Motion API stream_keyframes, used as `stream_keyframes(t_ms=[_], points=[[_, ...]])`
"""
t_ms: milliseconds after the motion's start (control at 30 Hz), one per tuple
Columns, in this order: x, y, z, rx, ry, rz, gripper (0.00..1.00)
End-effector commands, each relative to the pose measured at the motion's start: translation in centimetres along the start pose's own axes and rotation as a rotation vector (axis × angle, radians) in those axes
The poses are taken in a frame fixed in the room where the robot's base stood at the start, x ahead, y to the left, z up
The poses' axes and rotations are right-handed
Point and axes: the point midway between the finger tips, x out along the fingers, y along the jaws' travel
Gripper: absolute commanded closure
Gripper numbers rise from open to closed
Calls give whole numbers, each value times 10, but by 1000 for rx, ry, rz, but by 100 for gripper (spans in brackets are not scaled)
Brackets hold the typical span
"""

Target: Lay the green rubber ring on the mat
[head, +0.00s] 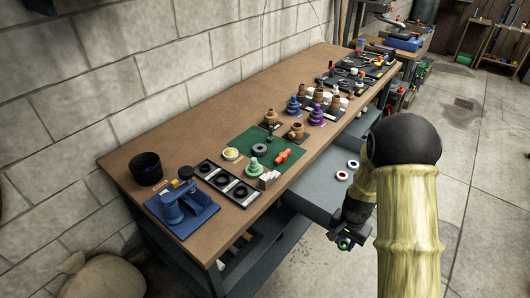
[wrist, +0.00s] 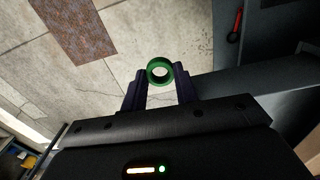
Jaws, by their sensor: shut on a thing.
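In the wrist view the green rubber ring (wrist: 160,72) sits between the two dark fingers of my gripper (wrist: 160,92). The gripper is shut on it, and the ring's hole shows pale floor through it. In the head view my gripper (head: 344,238) hangs in front of the bench, low beside the open drawer, with a bit of the green ring (head: 343,243) showing at its tip. The green mat (head: 239,148) lies on the wooden bench top, up and to the left of my gripper. A pale green stepped piece, an orange piece and a yellow-white round piece stand on or at the mat.
A black tray (head: 228,184) with black rings, a blue fixture (head: 182,205) and a black cup (head: 146,167) stand left of the mat. Brown fittings (head: 296,131) stand to its right.

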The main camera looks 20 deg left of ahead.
Motion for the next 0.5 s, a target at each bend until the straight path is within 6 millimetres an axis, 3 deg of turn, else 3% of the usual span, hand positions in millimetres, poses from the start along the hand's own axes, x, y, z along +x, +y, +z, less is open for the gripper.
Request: stream_keyframes(t_ms=[500], points=[[87, 63, -27, -315, -6, -9, 92]])
